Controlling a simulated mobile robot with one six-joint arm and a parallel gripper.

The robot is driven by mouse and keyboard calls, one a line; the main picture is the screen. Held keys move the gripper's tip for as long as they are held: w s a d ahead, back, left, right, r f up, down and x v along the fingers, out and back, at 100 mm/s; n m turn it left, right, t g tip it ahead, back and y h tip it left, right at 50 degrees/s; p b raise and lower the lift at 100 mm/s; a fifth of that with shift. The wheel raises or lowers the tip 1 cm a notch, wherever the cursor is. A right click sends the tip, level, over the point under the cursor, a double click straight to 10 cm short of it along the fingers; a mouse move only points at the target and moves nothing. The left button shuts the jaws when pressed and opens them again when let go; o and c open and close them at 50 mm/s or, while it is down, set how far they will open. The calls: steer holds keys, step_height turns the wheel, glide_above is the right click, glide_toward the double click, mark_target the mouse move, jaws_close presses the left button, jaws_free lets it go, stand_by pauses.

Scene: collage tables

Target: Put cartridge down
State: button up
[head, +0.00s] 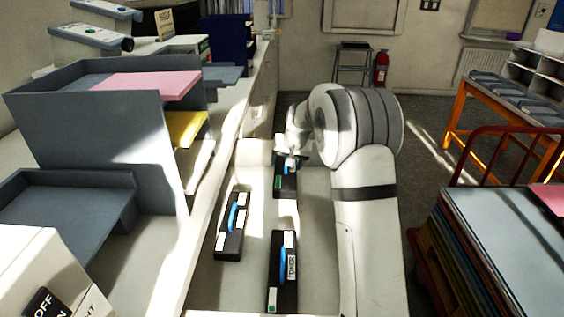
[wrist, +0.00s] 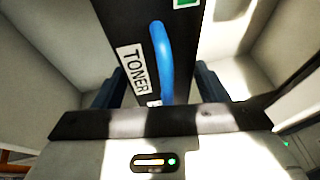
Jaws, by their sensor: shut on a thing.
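My gripper (head: 290,160) is shut on a black toner cartridge (head: 284,184) at the far end of a pale, walled surface (head: 256,206). In the wrist view, the cartridge (wrist: 112,28) has a white TONER label, a blue handle and a green mark, and stands between my two fingers (wrist: 160,88). Whether its underside touches the surface I cannot tell. Two similar black cartridges lie nearer: one at the left (head: 236,213) and one at the front (head: 273,268). Both have blue handles and white labels.
At left, a counter holds grey trays (head: 90,130) with pink and yellow paper. At right are a stack of boards (head: 490,240) and an orange table (head: 459,108). Bare surface shows between the cartridges.

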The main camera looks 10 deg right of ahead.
mark_target(293, 194)
steer(key=shift+s+r, duration=0.1)
steer(key=shift+r, duration=0.35)
steer(key=s, duration=0.4)
steer(key=s+f+p, duration=0.1)
steer(key=s, duration=0.4)
steer(key=s+f+p, duration=0.1)
steer(key=s, duration=0.3)
steer(key=shift+s+a, duration=0.35)
steer(key=shift+s, duration=0.05)
